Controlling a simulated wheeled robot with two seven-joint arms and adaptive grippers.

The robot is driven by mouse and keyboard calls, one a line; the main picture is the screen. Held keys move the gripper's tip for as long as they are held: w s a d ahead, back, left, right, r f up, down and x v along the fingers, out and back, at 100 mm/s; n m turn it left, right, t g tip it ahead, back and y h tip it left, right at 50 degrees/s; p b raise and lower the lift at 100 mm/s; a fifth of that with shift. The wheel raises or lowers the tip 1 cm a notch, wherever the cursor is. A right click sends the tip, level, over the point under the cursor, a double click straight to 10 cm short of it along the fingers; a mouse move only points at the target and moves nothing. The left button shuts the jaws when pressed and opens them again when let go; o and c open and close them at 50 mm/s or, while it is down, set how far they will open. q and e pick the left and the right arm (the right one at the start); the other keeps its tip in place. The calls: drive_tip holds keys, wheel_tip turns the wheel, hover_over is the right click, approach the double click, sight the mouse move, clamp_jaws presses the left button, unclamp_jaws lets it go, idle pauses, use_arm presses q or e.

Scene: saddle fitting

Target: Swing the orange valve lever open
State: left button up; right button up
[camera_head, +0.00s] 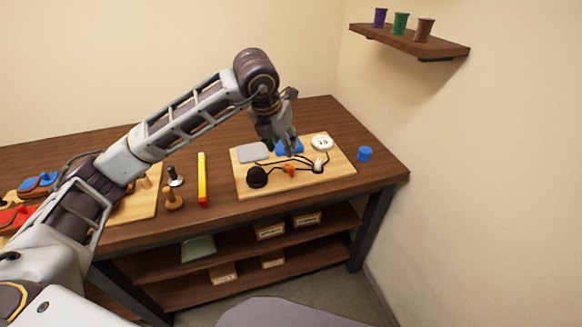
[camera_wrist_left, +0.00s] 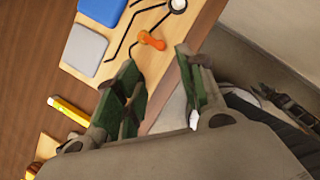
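The orange valve lever (camera_head: 289,170) is a small piece on a pale wooden board (camera_head: 243,187), near its front edge among thin black lines. In the left wrist view the lever (camera_wrist_left: 152,41) lies just beyond the fingertips, pointing across the board's edge side. My left gripper (camera_head: 290,146) hangs over the board, behind the lever in the head view. In the wrist view its two green-padded fingers (camera_wrist_left: 157,60) are spread, with nothing between them. I cannot tell its exact height above the lever. My right gripper is not seen in the head view.
The board also carries a grey plate (camera_head: 252,152), a blue plate (camera_head: 283,149), a white gauge (camera_head: 321,142), a black dome (camera_head: 257,177) and a white knob (camera_head: 318,165). A blue cylinder (camera_head: 364,154) stands right of it. A yellow level (camera_head: 202,180) lies left.

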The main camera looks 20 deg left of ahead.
sight(291, 168)
use_arm(q)
drive_tip(key=shift+x, duration=6.85)
drive_tip(key=shift+s, duration=0.15)
clamp_jaws()
